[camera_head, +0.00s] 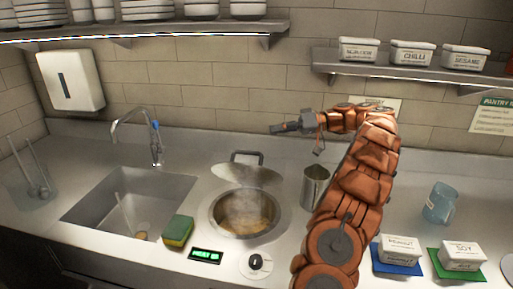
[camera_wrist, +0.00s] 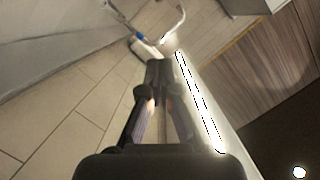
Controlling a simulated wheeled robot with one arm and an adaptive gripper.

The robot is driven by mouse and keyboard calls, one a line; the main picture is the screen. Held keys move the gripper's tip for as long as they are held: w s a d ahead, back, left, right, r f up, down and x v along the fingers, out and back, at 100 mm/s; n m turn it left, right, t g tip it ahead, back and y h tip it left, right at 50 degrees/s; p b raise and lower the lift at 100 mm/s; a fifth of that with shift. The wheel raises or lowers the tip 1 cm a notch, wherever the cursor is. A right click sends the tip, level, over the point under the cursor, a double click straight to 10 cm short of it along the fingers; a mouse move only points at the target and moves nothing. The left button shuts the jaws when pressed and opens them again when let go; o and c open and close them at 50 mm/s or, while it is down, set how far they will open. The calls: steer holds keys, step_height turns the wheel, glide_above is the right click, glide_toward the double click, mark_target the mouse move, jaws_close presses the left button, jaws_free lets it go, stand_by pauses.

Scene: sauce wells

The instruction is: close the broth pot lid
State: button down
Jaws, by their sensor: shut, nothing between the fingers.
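The broth pot (camera_head: 214,215) is a round steel well set in the counter, with steaming yellowish broth inside. Its lid (camera_head: 245,175) stands raised at the back of the well, with a dark handle (camera_head: 246,154) along its top edge. The lid is open. My gripper (camera_head: 275,129) is in the air above and a little right of the lid handle, pointing left, apart from it. In the wrist view my gripper (camera_wrist: 158,68) is shut and empty, its fingertips together. The pot and lid do not show clearly there.
A steel pitcher (camera_head: 315,186) stands right of the pot. A sponge (camera_head: 177,231), a green display (camera_head: 206,256) and a knob (camera_head: 256,262) are in front. The sink and faucet (camera_head: 154,140) lie left. Shelves (camera_head: 410,70) overhang the back wall.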

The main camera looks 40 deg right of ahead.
steer(key=w+a+f, duration=0.2)
steer(key=a+f, duration=0.2)
steer(key=a, duration=0.3)
steer(key=shift+f+p, duration=0.15)
steer(key=shift+p, duration=0.25)
stand_by(0.7)
steer(key=shift+f+b, duration=0.1)
steer(key=shift+b, duration=0.2)
